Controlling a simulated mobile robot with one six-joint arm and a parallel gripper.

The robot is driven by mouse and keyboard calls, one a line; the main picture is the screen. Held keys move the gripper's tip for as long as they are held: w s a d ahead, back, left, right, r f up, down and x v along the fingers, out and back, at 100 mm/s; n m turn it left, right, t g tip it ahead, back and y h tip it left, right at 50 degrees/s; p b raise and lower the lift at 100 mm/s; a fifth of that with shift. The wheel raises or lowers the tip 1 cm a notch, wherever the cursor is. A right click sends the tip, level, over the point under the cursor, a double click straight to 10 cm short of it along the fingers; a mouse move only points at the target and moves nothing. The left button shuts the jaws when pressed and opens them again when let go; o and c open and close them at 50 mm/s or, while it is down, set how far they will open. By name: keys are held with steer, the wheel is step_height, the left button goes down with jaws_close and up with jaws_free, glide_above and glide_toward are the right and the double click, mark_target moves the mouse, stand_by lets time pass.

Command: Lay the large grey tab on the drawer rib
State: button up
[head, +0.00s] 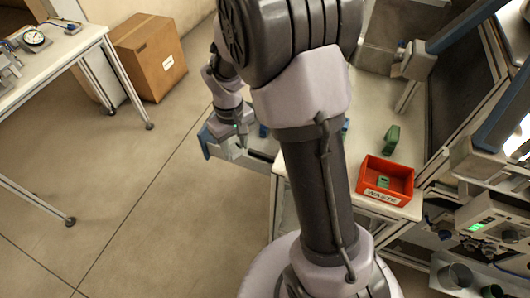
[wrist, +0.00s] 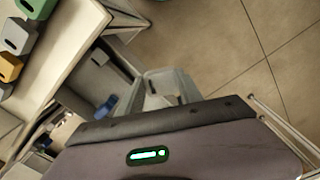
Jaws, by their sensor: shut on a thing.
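My gripper (head: 239,142) is low over the open drawer (head: 212,146) at the side of the workbench, left of my arm's thick link. It is shut on a light grey piece, which I take to be the large grey tab (wrist: 168,88); it shows past the edge of my gripper's housing in the wrist view. The drawer also shows in the wrist view (wrist: 92,76), with a blue thing (wrist: 106,107) inside. I cannot tell whether the tab touches the drawer rib.
A red bin (head: 402,194) labelled WASTE, with a green piece inside, stands on the bench (head: 366,110). A green thing (head: 391,138) is behind it. A cardboard box (head: 148,57) and a side table (head: 62,46) are at left. The floor between is clear.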

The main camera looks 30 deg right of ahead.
steer(key=w+d+r+n+p, duration=0.35)
steer(key=w+d+n, duration=0.25)
steer(key=d, duration=0.4)
steer(key=b, duration=0.6)
glide_toward(258, 153)
step_height(258, 153, down, 7)
steer(key=b, duration=0.4)
steer(key=shift+d+r, duration=0.1)
steer(key=shift+r, duration=0.25)
steer(key=o, duration=1.3)
